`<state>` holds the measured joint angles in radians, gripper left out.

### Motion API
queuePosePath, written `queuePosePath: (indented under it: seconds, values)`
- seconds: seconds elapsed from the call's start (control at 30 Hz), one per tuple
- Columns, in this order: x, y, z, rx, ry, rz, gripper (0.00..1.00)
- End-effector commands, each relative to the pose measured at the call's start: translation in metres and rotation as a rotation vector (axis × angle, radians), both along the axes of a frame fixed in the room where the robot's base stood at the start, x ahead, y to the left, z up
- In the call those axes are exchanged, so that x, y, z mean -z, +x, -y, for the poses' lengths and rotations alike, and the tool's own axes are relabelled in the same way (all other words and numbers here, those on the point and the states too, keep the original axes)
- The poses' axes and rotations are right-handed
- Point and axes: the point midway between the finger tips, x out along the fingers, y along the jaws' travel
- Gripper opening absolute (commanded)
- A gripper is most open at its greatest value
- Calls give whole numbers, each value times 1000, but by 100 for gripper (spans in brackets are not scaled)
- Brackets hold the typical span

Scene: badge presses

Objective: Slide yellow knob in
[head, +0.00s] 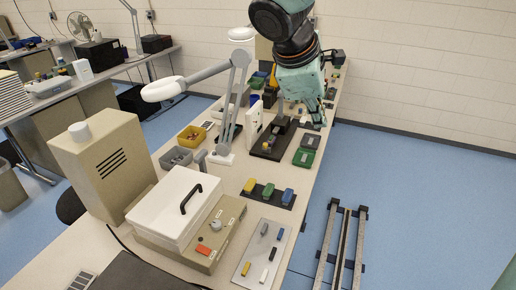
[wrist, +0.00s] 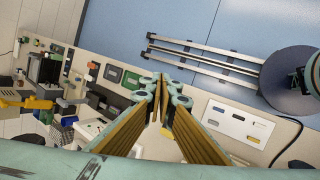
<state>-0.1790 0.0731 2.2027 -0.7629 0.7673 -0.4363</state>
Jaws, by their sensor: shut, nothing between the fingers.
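The yellow knob (head: 245,268) is a small bar near the front left corner of a light grey slider panel (head: 257,266). The panel lies on the bench's near right part and also holds black, white, blue and grey knobs. In the wrist view the panel (wrist: 222,119) is right of the fingers, with the yellow knob (wrist: 253,140) near its lower edge. My gripper (head: 319,118) is shut and empty, raised at the far part of the bench, well away from the knob. Its fingers (wrist: 163,92) converge in the wrist view. How far the knob sits in its slot is unclear.
A black strip (head: 264,204) with yellow, green and blue blocks lies behind the panel. A beige machine with a white lid (head: 176,204) stands left of it. A magnifier lamp (head: 234,105) stands farther back. Floor rails (head: 342,250) run right of the bench.

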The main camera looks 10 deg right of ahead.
Motion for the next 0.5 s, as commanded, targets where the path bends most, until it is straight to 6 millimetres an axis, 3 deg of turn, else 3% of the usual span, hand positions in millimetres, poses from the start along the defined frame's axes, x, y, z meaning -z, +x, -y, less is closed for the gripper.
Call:
queuePosePath:
  seconds: [0.5]
  values:
    - [57,95,-25,-299,-178,-106,0]
